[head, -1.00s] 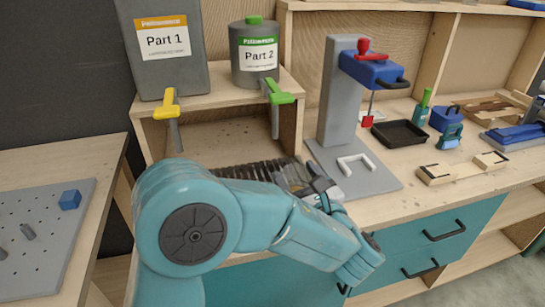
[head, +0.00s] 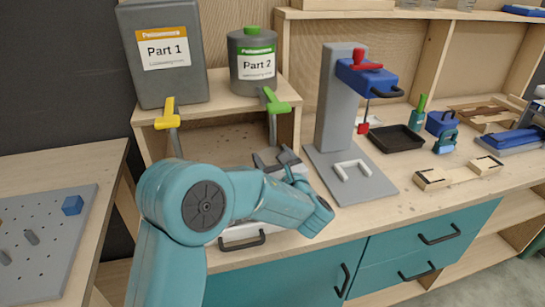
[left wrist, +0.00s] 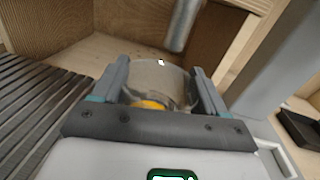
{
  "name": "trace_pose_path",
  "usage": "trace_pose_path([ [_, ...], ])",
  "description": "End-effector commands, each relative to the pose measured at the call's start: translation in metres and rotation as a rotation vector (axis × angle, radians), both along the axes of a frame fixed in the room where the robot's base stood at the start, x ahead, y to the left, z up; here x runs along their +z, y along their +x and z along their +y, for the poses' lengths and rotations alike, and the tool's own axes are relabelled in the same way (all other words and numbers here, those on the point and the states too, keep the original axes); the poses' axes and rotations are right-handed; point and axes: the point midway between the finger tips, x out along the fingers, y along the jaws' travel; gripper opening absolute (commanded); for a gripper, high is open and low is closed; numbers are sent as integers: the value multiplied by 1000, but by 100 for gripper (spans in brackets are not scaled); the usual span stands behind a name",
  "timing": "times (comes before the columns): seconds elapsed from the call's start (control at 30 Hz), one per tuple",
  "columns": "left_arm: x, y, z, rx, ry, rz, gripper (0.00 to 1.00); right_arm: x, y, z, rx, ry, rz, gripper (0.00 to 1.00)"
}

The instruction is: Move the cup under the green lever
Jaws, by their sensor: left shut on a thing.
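My left gripper (head: 276,160) is at the front of the open shelf box, below the green lever (head: 276,103) and its grey spout (head: 272,130). In the left wrist view it is shut on a clear cup (left wrist: 158,84), with a finger on each side. Something orange-yellow shows low in the cup. A grey spout (left wrist: 182,24) hangs just beyond and above the cup's rim; the cup's exact alignment with it cannot be told. In the head view I cannot make out the cup at the gripper. My right gripper is not in view.
The yellow lever (head: 167,113) is left of the green one, under the Part 1 container (head: 165,85); the Part 2 container (head: 252,75) is above. A grey press stand (head: 338,110) is close on the right. A dark slatted grate (left wrist: 38,100) lies left of the gripper.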

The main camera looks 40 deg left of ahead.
Motion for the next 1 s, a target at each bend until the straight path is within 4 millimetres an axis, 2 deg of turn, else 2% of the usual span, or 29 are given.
trace_pose_path([
  [0.17, -4, 0, 0, 1, 1, -1, 56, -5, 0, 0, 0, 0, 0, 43],
  [0.2, -3, 0, 0, 1, 0, 0, 86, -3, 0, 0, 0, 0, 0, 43],
  [0.23, -2, 0, 0, 1, 0, 0, 96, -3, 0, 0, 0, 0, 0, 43],
  [0.27, -2, 0, 0, 1, 0, 0, 98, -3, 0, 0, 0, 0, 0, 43],
  [0.6, 3, 0, 0, 1, 0, 0, 98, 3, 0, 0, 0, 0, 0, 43],
  [0.77, -1, -15, -24, -4, 0, 0, 98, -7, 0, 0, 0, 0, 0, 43],
  [1.0, -1, -46, -72, -4, 0, -1, 98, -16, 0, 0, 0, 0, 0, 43],
])
